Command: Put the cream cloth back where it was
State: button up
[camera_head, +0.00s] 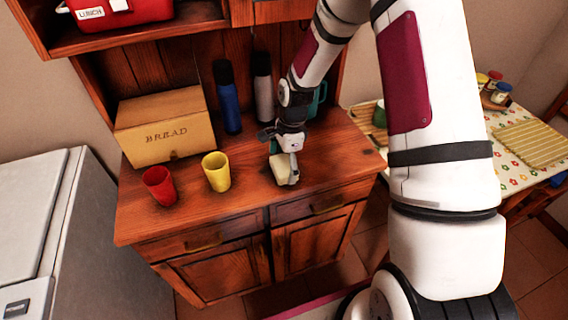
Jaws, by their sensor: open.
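The cream cloth (285,172) is a small pale bundle on the wooden dresser top, right of the yellow cup. My gripper (281,152) points down right over the cloth, at its upper edge. Its jaws are open. The fingertips are small here and partly merge with the cloth, so I cannot tell whether they touch it. My arm comes down from the top of the picture and hides part of the dresser's right side.
A yellow cup (217,173) and a red cup (160,186) stand left of the cloth. The dresser top (335,157) is bare right of the cloth.

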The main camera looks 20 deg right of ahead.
notch_tip(320, 180, up, 11)
jog(key=d, duration=0.1)
notch_tip(320, 180, up, 8)
jog(key=n, duration=0.3)
send_over(288, 163)
jog(key=s, duration=0.4)
jog(key=s+r+n+t, duration=0.1)
jog(key=s+r+n, duration=0.3)
jog(key=s, duration=0.3)
jog(key=s+r+n+t+h, duration=0.1)
jog(key=s+r+n+t, duration=0.1)
jog(key=s+r+n, duration=0.3)
jog(key=s+a+r+n+t, duration=0.1)
jog(key=s+r+n, duration=0.3)
jog(key=s, duration=0.6)
jog(key=shift+r+n+t+b, duration=0.2)
jog(key=shift+n+t+b, duration=0.25)
jog(key=shift+n, duration=0.55)
